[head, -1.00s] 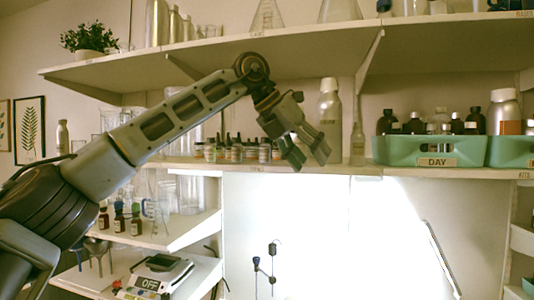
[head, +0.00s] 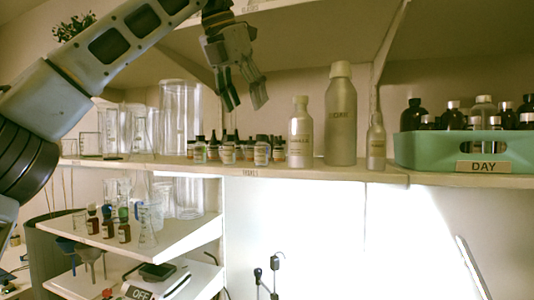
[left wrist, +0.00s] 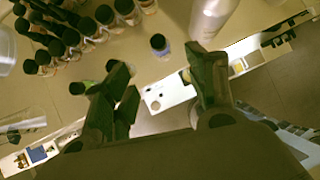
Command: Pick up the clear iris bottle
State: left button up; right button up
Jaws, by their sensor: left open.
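Several small dark-capped bottles (head: 228,151) stand in a cluster on the middle shelf (head: 215,169); their labels are too small to read, so I cannot tell which is the clear iris bottle. One pale labelled bottle (head: 261,152) stands at the front of the cluster. My left gripper (head: 246,98) is open and empty, pointing down above the cluster. In the left wrist view the open jaws (left wrist: 162,82) show with a single small bottle (left wrist: 160,46) beyond them and the cluster (left wrist: 85,30) at upper left. My right gripper is out of view.
Silver bottles, a medium one (head: 300,132) and a tall one (head: 341,115), stand right of the cluster, with a slim one (head: 376,142) beside them. A green crate (head: 440,150) marked DAY holds dark bottles. Glass cylinders (head: 181,115) stand at left. An upper shelf (head: 300,35) overhangs.

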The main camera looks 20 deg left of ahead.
aim_at(259, 140)
pick_arm(q)
jog(key=x, duration=0.8)
jog(key=shift+w+a+f, duration=0.1)
jog(key=shift+f, duration=0.1)
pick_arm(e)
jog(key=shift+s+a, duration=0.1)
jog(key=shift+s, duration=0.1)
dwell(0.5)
pick_arm(q)
jog(key=shift+w+f+p, duration=0.35)
jog(key=shift+w+f, duration=0.05)
jog(key=shift+f, duration=0.2)
jog(key=shift+d+p+x, duration=0.2)
jog(key=shift+p+x, duration=0.25)
jog(key=shift+x, duration=1.45)
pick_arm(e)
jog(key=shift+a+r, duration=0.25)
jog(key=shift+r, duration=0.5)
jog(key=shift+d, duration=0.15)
